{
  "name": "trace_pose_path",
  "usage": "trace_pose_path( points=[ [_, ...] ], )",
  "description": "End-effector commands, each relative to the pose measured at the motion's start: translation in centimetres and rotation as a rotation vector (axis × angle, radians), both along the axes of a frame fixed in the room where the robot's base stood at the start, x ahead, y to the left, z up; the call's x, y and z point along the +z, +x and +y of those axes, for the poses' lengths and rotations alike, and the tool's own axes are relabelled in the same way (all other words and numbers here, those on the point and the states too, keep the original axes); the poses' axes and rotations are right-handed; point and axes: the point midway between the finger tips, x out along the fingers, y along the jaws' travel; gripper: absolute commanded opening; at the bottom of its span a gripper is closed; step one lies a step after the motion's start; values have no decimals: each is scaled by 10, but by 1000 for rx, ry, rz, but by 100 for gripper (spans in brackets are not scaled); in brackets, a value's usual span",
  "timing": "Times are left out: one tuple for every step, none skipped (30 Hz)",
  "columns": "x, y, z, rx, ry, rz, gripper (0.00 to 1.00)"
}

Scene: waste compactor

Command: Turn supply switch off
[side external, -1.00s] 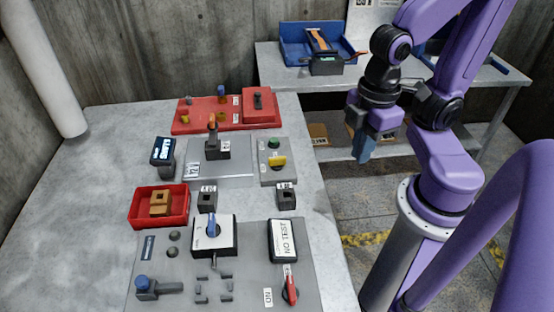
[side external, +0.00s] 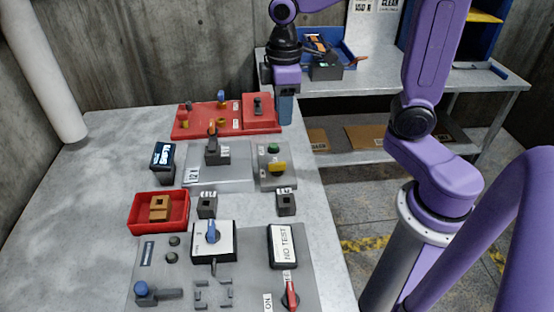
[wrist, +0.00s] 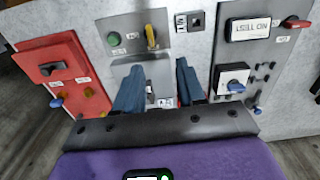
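No switch is readably labelled "supply", so I cannot tell which one it is. A blue-handled rotary switch (side external: 211,232) sits on a white square plate on the grey front panel; it also shows at the right in the wrist view (wrist: 233,84). A red lever switch (side external: 291,293) with an "ON" label is at the panel's near right corner; it shows at the upper right in the wrist view (wrist: 296,22). My gripper (side external: 285,112) is above the table's right edge by the red board, away from both. In the wrist view its blue fingers (wrist: 160,88) are apart and empty.
A red board (side external: 225,116) with a black switch lies at the back. A grey unit with green and yellow controls (side external: 273,166), a red tray (side external: 160,210) and a display box (side external: 284,246) share the table. A blue bin (side external: 340,48) stands on the rear bench.

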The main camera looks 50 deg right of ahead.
Motion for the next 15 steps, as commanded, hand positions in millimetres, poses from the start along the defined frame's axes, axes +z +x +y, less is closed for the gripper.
trace_pose_path(
  points=[
    [1, 8, -3, -15, -1, 2, 39],
    [1, 11, -4, -21, -1, 3, 39],
    [2, 15, -6, -26, -2, 4, 39],
    [2, 18, -7, -30, -2, 4, 39],
    [2, 20, -8, -34, -2, 4, 39],
    [3, 22, -9, -37, -2, 4, 39],
    [2, 23, -9, -39, -2, 4, 39],
    [2, 23, -10, -40, -2, 5, 39],
    [1, 24, -10, -41, -3, 6, 39],
    [-1, 24, -10, -41, -3, 6, 39],
    [-3, 24, -10, -41, -3, 6, 39],
    [-7, 24, -10, -41, -4, 6, 39],
    [-10, 24, -10, -41, -4, 8, 39],
    [-14, 24, -10, -41, -4, 8, 39],
    [-20, 23, -10, -40, -4, 10, 39]
  ],
)
